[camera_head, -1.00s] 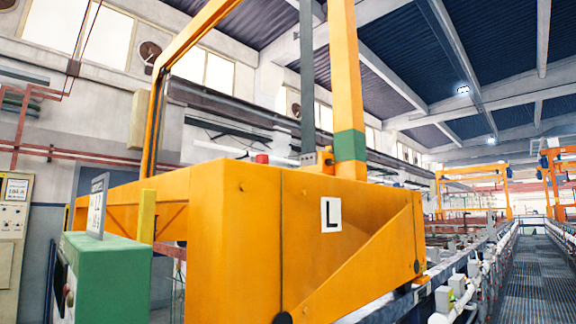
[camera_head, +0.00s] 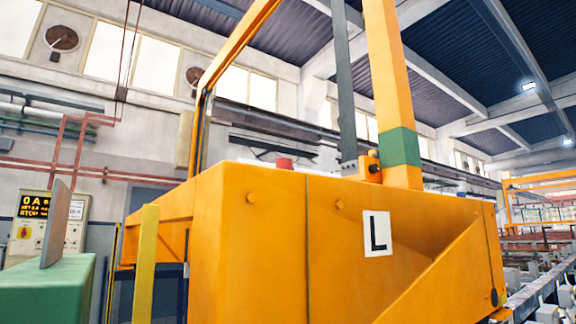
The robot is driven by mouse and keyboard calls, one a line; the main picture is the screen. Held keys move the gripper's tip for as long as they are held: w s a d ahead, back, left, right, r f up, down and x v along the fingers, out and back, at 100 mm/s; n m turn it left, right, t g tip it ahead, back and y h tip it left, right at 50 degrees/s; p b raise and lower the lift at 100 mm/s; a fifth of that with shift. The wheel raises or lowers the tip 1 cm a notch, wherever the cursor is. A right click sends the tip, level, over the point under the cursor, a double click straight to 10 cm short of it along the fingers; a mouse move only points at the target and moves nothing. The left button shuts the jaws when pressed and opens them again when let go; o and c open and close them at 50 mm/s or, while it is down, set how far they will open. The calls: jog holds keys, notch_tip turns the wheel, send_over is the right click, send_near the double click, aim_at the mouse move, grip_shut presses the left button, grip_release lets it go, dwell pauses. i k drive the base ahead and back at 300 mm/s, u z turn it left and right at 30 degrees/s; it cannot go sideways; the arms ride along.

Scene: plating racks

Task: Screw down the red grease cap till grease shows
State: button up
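A small red cap-shaped piece (camera_head: 284,163) shows on the top edge of the orange gantry housing (camera_head: 250,260). It is too small and far to tell whether it is the grease cap, and no grease can be made out on it. Its lower part is hidden by the housing's edge. My gripper is not in view.
An orange post with a green band (camera_head: 400,148) rises from the housing. A green box (camera_head: 50,290) and a yellow post (camera_head: 145,265) stand at the lower left. A control panel (camera_head: 75,222) with a lit display is behind them. Tank rows run off at right.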

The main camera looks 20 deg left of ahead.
aim_at(282, 163)
jog(key=u, duration=1.15)
jog(key=i, duration=0.45)
jog(key=u, duration=0.05)
jog(key=k, duration=0.4)
jog(key=u, duration=0.15)
